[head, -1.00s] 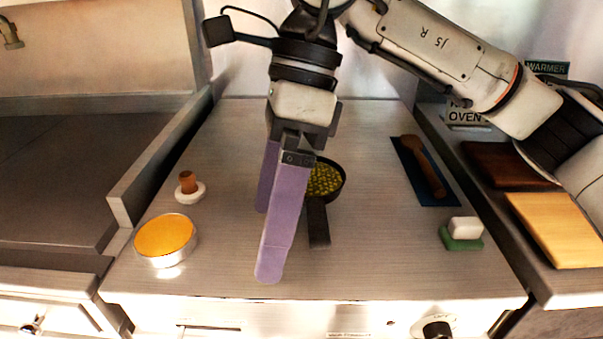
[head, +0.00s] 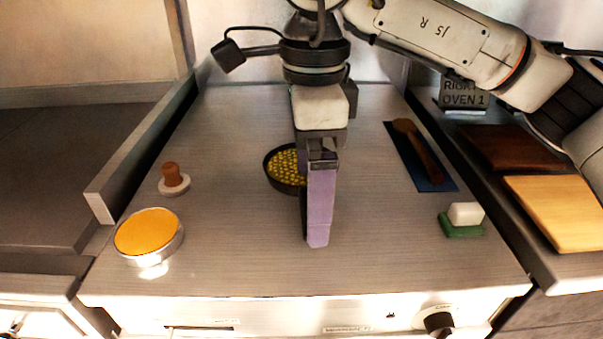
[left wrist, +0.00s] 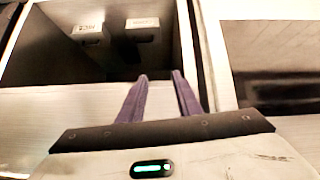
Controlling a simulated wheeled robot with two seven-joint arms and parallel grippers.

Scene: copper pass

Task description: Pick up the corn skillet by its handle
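The corn skillet (head: 285,168) is a dark round pan filled with yellow corn, standing on the steel counter in the head view. Its right side and its handle are hidden behind my right gripper. My right gripper (head: 312,215) points down over the skillet's near right side, where the handle was seen earlier. Its near purple finger covers most of the far one, which shows as a strip at the left; the fingers look apart. Contact with the handle cannot be seen. My left gripper (left wrist: 160,76) shows only in the left wrist view, open and empty.
On the steel counter (head: 230,250) are an orange-filled round tin (head: 147,232), a brown-knobbed white piece (head: 172,180), a wooden spoon (head: 425,155) on a blue mat (head: 437,183), and a white block (head: 466,213) on a green base (head: 461,228). Boards (head: 562,222) lie at the right.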

